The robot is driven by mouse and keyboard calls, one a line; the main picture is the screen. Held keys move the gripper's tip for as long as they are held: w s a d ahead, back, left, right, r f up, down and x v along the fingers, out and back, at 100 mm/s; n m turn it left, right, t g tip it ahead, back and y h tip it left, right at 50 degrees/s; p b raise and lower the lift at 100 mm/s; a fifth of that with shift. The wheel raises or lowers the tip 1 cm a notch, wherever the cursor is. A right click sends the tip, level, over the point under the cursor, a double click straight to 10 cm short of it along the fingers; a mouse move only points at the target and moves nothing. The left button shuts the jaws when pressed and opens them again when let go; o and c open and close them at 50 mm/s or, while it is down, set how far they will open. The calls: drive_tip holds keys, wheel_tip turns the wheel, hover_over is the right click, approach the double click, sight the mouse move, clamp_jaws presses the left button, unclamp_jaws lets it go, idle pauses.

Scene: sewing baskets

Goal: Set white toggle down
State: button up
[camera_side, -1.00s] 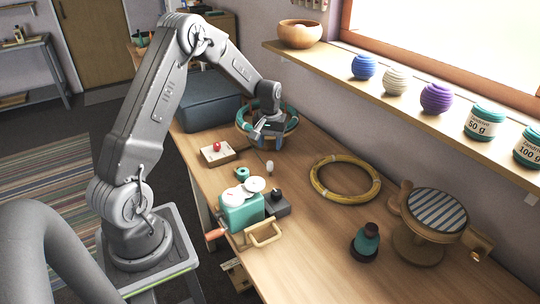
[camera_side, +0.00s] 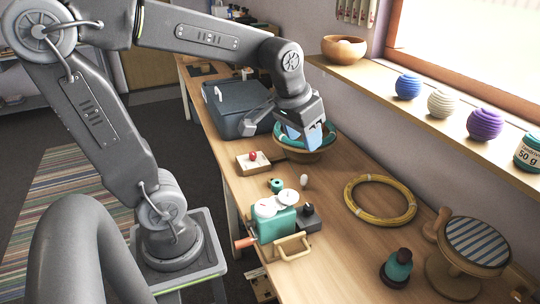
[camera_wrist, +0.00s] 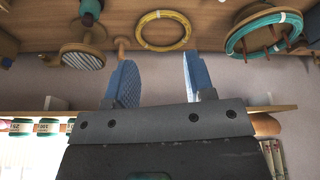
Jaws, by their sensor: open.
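The white toggle (camera_side: 304,181) appears to be the small, pale, upright piece on the table in the side view, behind the teal box. It is too small to tell its exact form or tilt. My gripper (camera_side: 309,138) is open over the near part of the basket with the teal coil (camera_side: 318,153). It is behind the white toggle and well apart from it. In the wrist view my gripper (camera_wrist: 156,68) has its blue fingers spread with nothing between them. I cannot make out the white toggle in the wrist view.
A teal box with white discs (camera_side: 272,224) and a dark block with a knob (camera_side: 307,219) stand near the toggle. A red-knobbed wooden board (camera_side: 254,168) lies left, a yellow hoop (camera_side: 380,217) right. The dark case (camera_side: 236,122) is behind. Table between toggle and hoop is clear.

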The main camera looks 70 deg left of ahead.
drive_tip(key=s+d+m+t, duration=0.1)
drive_tip(key=s+d+m, duration=0.1)
drive_tip(key=s+d, duration=0.3)
drive_tip(key=s, duration=0.4)
drive_tip(key=shift+s+m+t+h, duration=0.25)
drive_tip(key=shift+m+t+h, duration=0.05)
drive_tip(key=shift+m+t, duration=0.1)
